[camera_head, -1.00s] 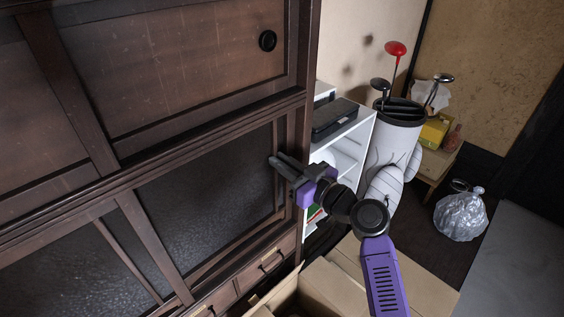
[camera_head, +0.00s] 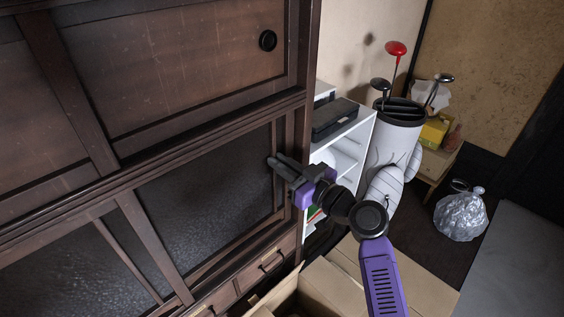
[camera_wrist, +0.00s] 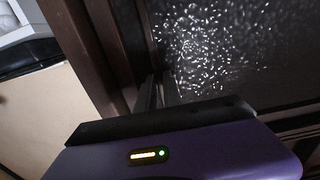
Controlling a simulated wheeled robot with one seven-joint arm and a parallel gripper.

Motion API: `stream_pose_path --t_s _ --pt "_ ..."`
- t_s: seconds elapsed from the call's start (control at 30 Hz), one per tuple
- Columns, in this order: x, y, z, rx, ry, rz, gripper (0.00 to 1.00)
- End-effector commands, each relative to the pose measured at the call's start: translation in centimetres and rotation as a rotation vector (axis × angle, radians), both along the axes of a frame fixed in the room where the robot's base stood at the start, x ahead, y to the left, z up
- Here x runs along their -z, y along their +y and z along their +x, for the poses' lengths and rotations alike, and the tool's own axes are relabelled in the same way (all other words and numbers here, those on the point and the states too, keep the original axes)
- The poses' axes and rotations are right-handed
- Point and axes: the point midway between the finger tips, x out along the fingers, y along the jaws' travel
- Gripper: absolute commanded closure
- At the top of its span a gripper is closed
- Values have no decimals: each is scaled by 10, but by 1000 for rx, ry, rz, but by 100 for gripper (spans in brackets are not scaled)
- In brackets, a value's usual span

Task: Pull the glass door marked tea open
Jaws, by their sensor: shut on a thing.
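The dark wooden cabinet has a lower row of textured dark glass doors. The right-hand glass door (camera_head: 205,205) is at the middle of the head view, and its speckled glass also fills the upper right of the wrist view (camera_wrist: 215,40). No "tea" marking is readable in either view. My gripper (camera_head: 275,163) is at this door's right-hand edge, by the upright frame, with its jaws shut on the door's edge. In the wrist view my fingers (camera_wrist: 157,92) reach to the wooden upright beside the glass; the exact contact is hidden.
Another glass door (camera_head: 75,268) is at lower left. Drawers (camera_head: 265,262) lie below. An open cardboard box (camera_head: 345,275) stands close under my arm. A white shelf (camera_head: 352,145) and a golf bag (camera_head: 393,145) stand right of the cabinet. A silvery bag (camera_head: 461,214) lies on the floor.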

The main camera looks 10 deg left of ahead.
Motion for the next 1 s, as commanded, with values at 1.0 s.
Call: stream_pose_path --t_s 1.0 --pt "-1 132 -169 -4 1 1 100"
